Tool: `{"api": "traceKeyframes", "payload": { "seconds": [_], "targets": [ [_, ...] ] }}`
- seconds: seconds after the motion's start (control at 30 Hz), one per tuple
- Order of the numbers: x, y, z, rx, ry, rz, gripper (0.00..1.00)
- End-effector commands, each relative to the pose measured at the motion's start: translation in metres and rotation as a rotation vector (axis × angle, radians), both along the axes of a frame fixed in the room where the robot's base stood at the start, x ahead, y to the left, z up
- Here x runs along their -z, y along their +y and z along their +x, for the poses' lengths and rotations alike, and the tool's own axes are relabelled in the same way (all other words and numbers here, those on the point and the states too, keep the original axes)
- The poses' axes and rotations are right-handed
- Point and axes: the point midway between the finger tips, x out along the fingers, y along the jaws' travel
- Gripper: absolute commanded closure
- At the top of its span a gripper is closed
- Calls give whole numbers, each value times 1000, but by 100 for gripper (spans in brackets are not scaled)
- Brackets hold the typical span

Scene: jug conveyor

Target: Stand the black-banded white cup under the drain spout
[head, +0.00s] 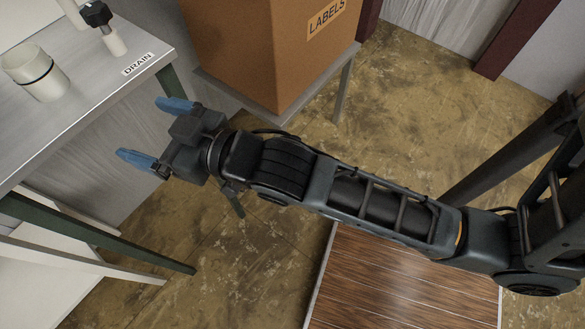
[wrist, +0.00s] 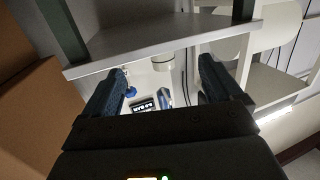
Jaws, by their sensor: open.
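The white cup (head: 42,88) with a thin black band stands upright on the metal bench at the upper left of the head view. The drain spout (head: 115,43), a pale stub below a black knob (head: 96,14), is to its right. The cup is apart from the spout, not under it. My gripper (head: 156,133) is open and empty, with blue fingers, out beyond the bench's right edge and apart from the cup. In the wrist view its open fingers (wrist: 162,68) frame the bench edge; I cannot identify the cup there for sure.
The metal bench (head: 95,88) carries a DRAIN label (head: 138,63) near its right edge. A large cardboard box (head: 235,50) marked LABELS sits on a grey stand (head: 225,95) behind my gripper. Dark green bench legs stand below. The floor between bench and wooden platform (head: 400,280) is clear.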

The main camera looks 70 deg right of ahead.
Motion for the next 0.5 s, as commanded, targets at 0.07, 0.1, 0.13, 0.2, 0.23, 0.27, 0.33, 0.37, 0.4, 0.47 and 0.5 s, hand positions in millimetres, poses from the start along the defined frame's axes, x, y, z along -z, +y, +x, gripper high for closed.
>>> {"api": "traceKeyframes", "payload": {
  "seconds": [0.07, 0.1, 0.13, 0.2, 0.23, 0.27, 0.33, 0.37, 0.4, 0.47, 0.5],
  "targets": [
    [17, 0, -36, -11, 32, 2, 8],
    [23, -1, -53, -17, 44, 1, 8],
    [26, -1, -65, -20, 52, 3, 8],
    [33, -1, -94, -28, 70, 4, 8],
    [35, -1, -106, -30, 79, 5, 8],
    [36, -1, -118, -33, 86, 6, 8],
    [39, -2, -147, -37, 105, 8, 8],
    [38, -3, -158, -37, 112, 9, 8],
    [38, -3, -174, -38, 122, 10, 8],
    [36, -5, -197, -38, 138, 11, 8],
    [34, -5, -211, -38, 146, 13, 8]
  ]
}}
